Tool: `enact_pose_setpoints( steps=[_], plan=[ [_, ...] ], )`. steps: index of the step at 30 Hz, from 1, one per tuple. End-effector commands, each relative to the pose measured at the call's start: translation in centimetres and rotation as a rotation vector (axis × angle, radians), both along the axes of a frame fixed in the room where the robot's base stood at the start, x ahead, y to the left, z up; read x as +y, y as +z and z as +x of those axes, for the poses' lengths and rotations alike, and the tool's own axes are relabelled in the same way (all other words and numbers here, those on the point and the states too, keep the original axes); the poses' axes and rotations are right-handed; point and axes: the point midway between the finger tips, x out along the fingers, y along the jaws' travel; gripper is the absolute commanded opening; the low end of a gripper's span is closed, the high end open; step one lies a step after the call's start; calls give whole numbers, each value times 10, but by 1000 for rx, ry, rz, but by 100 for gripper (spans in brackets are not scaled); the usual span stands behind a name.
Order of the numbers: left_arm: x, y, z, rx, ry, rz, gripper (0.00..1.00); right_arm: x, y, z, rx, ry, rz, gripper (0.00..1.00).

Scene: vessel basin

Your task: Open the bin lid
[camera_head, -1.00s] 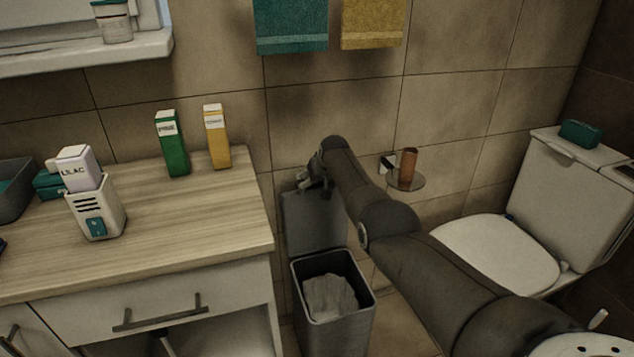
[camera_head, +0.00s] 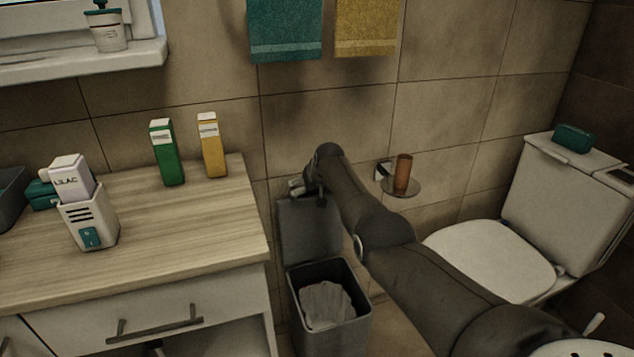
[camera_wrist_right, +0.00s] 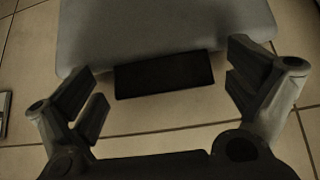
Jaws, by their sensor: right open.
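The grey bin (camera_head: 335,325) stands on the floor to the right of the cabinet, with a pale liner (camera_head: 326,303) inside. Its lid (camera_head: 308,232) is raised and stands upright behind the opening, near the wall. My right gripper (camera_head: 308,190) is at the lid's top edge, partly hidden by my own arm. In the right wrist view the gripper (camera_wrist_right: 165,85) is open, its fingers apart on either side of a dark tab (camera_wrist_right: 164,75) at the edge of the grey lid (camera_wrist_right: 165,30). The fingers do not appear to touch the tab. My left gripper is out of view.
A wooden-topped cabinet (camera_head: 150,235) stands left of the bin, holding a green carton (camera_head: 166,155), a yellow carton (camera_head: 212,150) and a white holder (camera_head: 88,222). A wall shelf with a brown cup (camera_head: 402,175) and a toilet (camera_head: 490,262) are at the right.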

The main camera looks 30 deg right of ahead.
Motion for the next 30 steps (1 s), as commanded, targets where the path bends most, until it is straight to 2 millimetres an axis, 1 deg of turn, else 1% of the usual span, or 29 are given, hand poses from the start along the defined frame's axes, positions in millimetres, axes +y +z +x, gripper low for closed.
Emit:
enact_pose_setpoints(
  steps=[13,22,30],
  plan=[
    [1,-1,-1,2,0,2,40,5,21,-16,-1,1,-1,100],
    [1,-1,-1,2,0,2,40,9,46,-35,-1,1,-1,100],
    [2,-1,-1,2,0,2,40,14,74,-55,-1,1,-1,100]
  ],
)
